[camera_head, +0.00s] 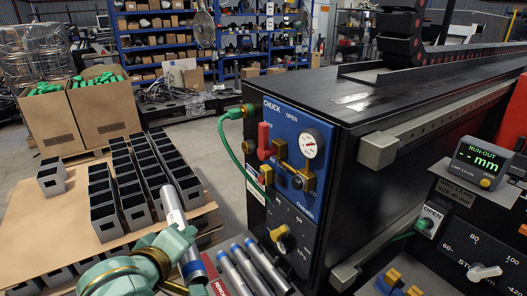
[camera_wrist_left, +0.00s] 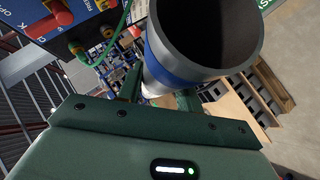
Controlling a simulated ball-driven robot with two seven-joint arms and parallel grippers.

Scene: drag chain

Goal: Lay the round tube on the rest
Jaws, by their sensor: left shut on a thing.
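A grey round tube (camera_head: 175,211) with a blue band stands tilted at the bottom centre-left of the head view. My left gripper (camera_wrist_left: 158,92) is shut around it in the left wrist view, where the tube (camera_wrist_left: 165,62) points its open, hollow end towards the camera. The gripper's fingers are largely hidden behind my green arm and the tube in the head view. Small yellow-topped blocks (camera_head: 399,284) show at the bottom right; I cannot tell whether they are the rest. My right gripper is not in view.
Several blue-banded tubes (camera_head: 262,266) lie right of the held tube, by a red label. A black machine with a blue chuck panel (camera_head: 289,150) stands right of them. Square tube pieces (camera_head: 105,213) stand on a cardboard-covered pallet at left. A run-out display (camera_head: 482,162) is at right.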

